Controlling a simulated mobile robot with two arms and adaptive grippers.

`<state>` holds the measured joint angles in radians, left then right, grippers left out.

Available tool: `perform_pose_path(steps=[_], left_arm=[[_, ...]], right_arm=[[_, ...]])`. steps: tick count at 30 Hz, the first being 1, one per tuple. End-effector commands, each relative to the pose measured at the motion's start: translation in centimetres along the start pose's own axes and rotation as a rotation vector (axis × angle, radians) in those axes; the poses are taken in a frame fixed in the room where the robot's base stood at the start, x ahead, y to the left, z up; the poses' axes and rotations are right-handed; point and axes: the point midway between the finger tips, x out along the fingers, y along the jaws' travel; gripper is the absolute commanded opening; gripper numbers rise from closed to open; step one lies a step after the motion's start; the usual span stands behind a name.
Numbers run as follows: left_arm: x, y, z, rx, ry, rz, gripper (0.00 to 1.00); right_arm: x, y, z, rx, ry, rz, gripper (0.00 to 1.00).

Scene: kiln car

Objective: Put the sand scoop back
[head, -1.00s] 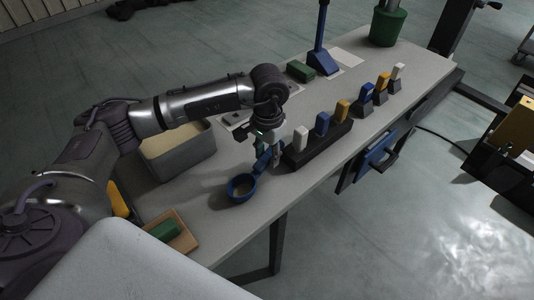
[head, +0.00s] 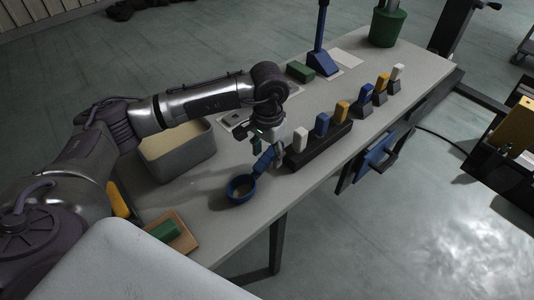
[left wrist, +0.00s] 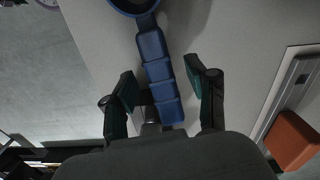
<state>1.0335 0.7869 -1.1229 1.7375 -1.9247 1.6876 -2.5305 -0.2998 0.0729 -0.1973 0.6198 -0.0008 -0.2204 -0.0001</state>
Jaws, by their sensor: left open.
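The blue sand scoop (head: 241,188) lies on the grey table, its round bowl toward the front and its handle (head: 264,161) pointing back toward the black block rack. My left gripper (head: 267,153) is over the handle. In the left wrist view, the open fingers of my left gripper (left wrist: 162,85) stand on either side of the scoop's ribbed handle (left wrist: 155,68), with gaps on both sides. The scoop's bowl is cut off at the top of that view. A grey bin of sand (head: 205,155) stands left of the scoop. My right gripper is not in view.
The black rack (head: 318,150) with white, blue and yellow blocks stands close right of the handle. A wooden tray (head: 183,236) with a green block is at the front left. A blue stand (head: 322,60) and green pot (head: 387,27) are farther back. Bare table lies around the scoop's bowl.

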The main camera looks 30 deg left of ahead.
Motion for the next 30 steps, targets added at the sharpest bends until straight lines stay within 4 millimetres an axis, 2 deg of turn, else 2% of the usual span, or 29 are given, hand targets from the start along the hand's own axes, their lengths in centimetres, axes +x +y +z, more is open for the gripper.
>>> perform_pose_path(steps=[10, 30], left_arm=[[-1.6, 0.0, 0.0, 0.0, 0.001, -0.001, 0.58], [-4.3, 0.0, 0.0, 0.0, 0.001, -0.001, 0.58]], right_arm=[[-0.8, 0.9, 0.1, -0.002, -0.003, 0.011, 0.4], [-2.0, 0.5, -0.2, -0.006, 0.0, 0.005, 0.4]])
